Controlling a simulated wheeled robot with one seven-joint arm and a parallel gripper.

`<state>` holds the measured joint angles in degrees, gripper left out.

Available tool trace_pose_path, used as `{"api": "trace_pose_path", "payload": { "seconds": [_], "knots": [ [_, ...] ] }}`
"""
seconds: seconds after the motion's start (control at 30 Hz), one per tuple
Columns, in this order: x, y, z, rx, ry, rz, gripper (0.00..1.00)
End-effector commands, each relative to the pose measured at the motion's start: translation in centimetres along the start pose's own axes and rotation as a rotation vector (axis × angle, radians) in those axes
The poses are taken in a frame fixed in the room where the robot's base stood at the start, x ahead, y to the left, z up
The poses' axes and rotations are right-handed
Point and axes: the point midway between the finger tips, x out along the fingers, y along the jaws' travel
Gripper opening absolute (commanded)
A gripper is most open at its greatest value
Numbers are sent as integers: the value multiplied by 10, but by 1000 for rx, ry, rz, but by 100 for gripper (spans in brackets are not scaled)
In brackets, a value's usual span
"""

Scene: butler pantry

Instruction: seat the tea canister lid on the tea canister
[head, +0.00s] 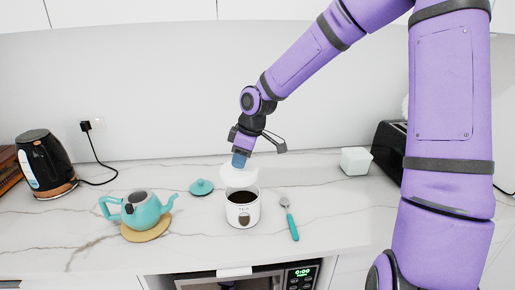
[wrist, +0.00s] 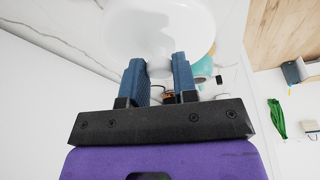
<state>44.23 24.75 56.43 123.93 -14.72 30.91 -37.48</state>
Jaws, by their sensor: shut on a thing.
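The tea canister (head: 243,215) is a white pot marked TEA, upright on the counter in the head view. Its mouth is open and dark contents show inside. The white tea canister lid (head: 239,174) is held by my gripper (head: 240,161) just above the canister's mouth, close to its back rim in the picture. I cannot tell the exact gap between lid and rim. In the wrist view, my gripper (wrist: 157,70) is shut on the lid's knob, and the broad white lid (wrist: 160,25) spreads beyond the fingertips. The canister is not clearly seen there.
A teal teapot (head: 142,209) sits on a round mat (head: 145,234) at left, with a teal lid (head: 201,187) behind the canister's left. A spoon (head: 289,218) lies right. A white block (head: 356,160), dark toaster (head: 388,147) and kettle (head: 44,165) stand farther off.

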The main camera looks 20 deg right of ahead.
Motion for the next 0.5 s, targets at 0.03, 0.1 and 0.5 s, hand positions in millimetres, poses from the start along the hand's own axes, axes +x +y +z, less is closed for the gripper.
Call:
{"api": "trace_pose_path", "payload": {
  "seconds": [0.03,0.1,0.5],
  "knots": [
    [-2,-2,0,-2,0,2,0],
    [-2,-4,0,-2,1,1,0],
    [24,-4,9,-2,0,-1,0]
  ]
}}
